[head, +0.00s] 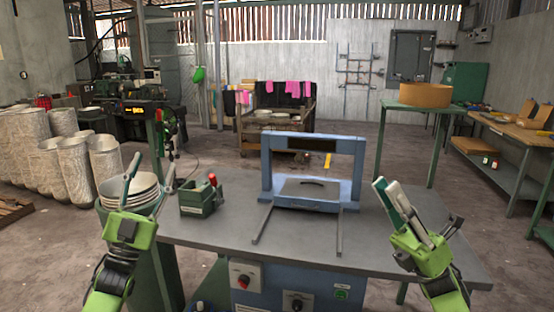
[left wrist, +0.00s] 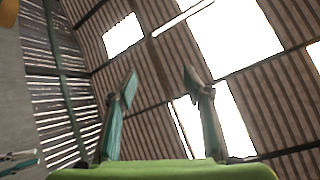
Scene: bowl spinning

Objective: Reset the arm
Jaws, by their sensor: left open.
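My left gripper (head: 152,168) is raised at the left end of the grey worktable, in front of a stack of pale bowls (head: 132,190). Its fingers point up and stand apart. In the left wrist view the left gripper (left wrist: 160,82) has nothing between its fingers and faces the roof. My right gripper (head: 418,200) is raised over the right end of the table.
A blue frame machine (head: 266,168) stands on the grey worktable (head: 375,240). A small green device (head: 196,203) with a red knob sits left of it. Metal cylinders (head: 60,165) stand at far left. A green table (head: 437,106) holds a round wooden piece (head: 425,95) at right.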

